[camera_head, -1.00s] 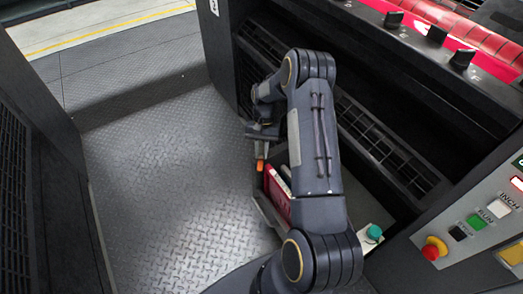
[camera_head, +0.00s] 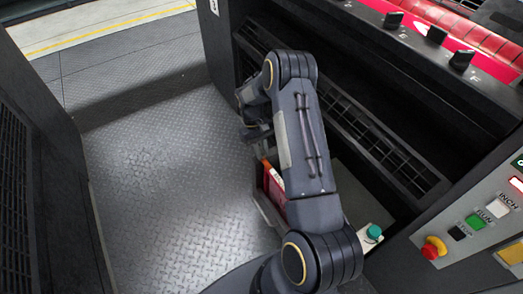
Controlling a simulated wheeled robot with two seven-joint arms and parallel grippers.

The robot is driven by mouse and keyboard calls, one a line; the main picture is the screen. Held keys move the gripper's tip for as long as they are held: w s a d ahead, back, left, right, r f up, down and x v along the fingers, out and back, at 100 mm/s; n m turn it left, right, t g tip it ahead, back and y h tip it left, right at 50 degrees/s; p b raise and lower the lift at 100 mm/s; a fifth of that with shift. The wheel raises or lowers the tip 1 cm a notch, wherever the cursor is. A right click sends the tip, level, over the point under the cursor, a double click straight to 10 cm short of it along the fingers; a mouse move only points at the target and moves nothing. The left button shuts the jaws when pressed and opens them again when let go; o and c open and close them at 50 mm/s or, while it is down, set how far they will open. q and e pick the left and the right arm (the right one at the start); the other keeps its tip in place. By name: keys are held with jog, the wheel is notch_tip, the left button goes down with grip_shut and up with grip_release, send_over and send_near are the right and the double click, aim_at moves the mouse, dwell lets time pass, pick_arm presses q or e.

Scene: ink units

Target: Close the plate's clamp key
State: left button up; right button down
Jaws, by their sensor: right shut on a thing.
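My right gripper (camera_head: 258,136) is low beside the machine's front, left of my right arm, which hides part of it. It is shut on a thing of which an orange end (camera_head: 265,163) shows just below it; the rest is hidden. Three black keys stand up along the machine's top edge at the upper right: a left one (camera_head: 393,19), a middle one (camera_head: 436,35) and a right one (camera_head: 461,60). They are well away from the gripper. I cannot tell which is the clamp key. My left gripper is not in view.
A grey open holder (camera_head: 265,207) with a red thing (camera_head: 275,187) in it is partly behind my arm. A teal-topped knob (camera_head: 373,232) and a panel with a red emergency stop (camera_head: 433,248) are at the right. The tread-plate floor (camera_head: 150,190) is clear.

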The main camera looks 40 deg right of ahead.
dwell(0.5)
jog(key=c, duration=1.4)
grip_release()
jog(key=shift+o, duration=0.2)
jog(key=p+v, duration=0.1)
jog(key=v, duration=0.6)
jog(key=shift+w+r, duration=0.2)
jog(key=shift+r, duration=0.2)
